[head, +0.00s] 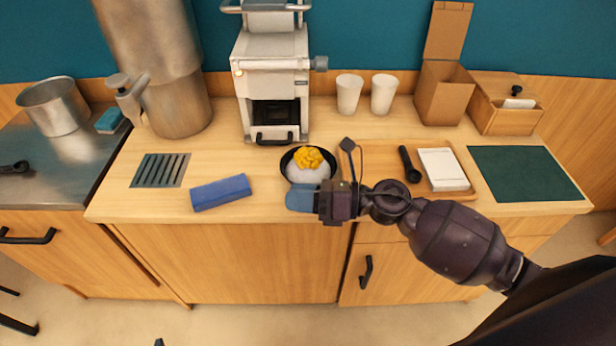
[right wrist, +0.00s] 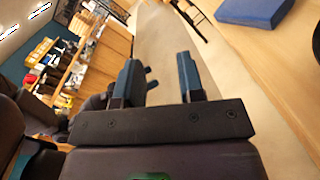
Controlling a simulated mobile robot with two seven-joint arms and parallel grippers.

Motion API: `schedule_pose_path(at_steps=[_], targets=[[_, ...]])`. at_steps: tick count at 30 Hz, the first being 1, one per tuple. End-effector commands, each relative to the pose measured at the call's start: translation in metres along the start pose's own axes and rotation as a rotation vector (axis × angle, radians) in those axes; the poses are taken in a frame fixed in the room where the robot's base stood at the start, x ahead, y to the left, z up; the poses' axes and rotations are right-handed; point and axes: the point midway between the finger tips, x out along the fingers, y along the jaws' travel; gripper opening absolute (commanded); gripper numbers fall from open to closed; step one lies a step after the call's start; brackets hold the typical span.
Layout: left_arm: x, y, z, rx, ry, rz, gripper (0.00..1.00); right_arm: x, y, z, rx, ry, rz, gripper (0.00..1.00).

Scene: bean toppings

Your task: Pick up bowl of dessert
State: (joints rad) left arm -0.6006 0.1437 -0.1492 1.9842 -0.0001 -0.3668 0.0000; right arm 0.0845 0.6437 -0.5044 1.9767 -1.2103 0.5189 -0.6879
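The bowl of dessert (head: 306,174) is a dark bowl with a white mound and a yellow topping. It stands upright near the counter's front edge, below the white machine. My right gripper (head: 302,199) is at the front edge, just in front of the bowl in the head view, and overlaps its near side. Whether it touches the bowl cannot be told. In the right wrist view the two blue fingers (right wrist: 158,64) are spread apart with nothing between them. The bowl is not clearly seen there; a dark edge shows at the far right. My left gripper is not in view.
A blue block (head: 221,192) lies left of the bowl. A wooden tray (head: 443,190) with a dark-handled tool and white pad is to the right. The white machine (head: 272,85) stands behind the bowl. Two cups (head: 349,93) (head: 384,94) stand at the back.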

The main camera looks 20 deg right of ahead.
Motion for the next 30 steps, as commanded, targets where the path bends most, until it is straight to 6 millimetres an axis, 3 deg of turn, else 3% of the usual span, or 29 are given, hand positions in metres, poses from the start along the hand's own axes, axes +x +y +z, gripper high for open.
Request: schedule_pose_path(at_steps=[4,8,12,15,21,30], targets=[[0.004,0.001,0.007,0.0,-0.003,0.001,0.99,0.0,-0.015,-0.011,-0.51,0.351,0.048,0.35],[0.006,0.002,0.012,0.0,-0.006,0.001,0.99,-0.018,-0.046,-0.01,-0.914,0.667,0.073,0.35],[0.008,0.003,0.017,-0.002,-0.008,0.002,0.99,-0.047,-0.084,0.01,-1.25,0.983,0.074,0.35],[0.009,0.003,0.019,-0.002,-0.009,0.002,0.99,-0.066,-0.104,0.029,-1.408,1.161,0.065,0.35],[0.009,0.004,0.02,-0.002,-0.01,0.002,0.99,-0.086,-0.123,0.051,-1.545,1.345,0.048,0.35],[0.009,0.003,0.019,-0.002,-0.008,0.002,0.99,-0.074,-0.152,0.031,-1.554,1.361,0.046,0.35]])
